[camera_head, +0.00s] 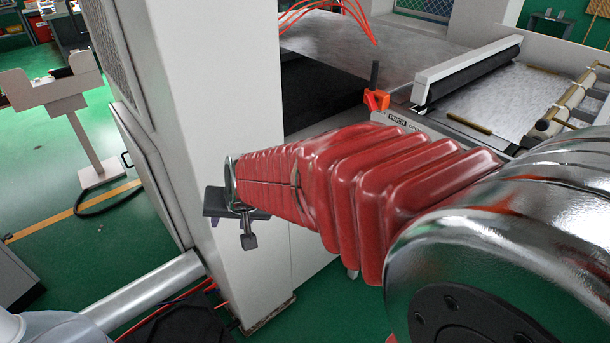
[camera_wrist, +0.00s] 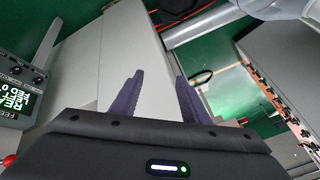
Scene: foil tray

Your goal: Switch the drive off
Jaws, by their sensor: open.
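My gripper (camera_wrist: 159,78) shows in the wrist view with two dark purple fingers apart and nothing between them. Behind the fingers are a pale grey panel and the green floor. In the head view my gripper (camera_head: 236,212) is mostly hidden behind my red bellows-covered arm, beside the white machine column. A dark control box (camera_wrist: 22,88) with knobs and a lit green-and-white display stands at the left of the wrist view, apart from the fingers; its display text is partly readable. A red knob or button (camera_wrist: 9,160) shows below it at the edge. I cannot tell which control switches the drive.
The white column (camera_head: 215,90) stands close to my gripper. Behind my arm is the machine bed (camera_head: 340,45) with a roller (camera_head: 470,70), a "PINCH" label and an orange clamp (camera_head: 376,100). A stand (camera_head: 80,130) with a cable is on the left, with open green floor around it.

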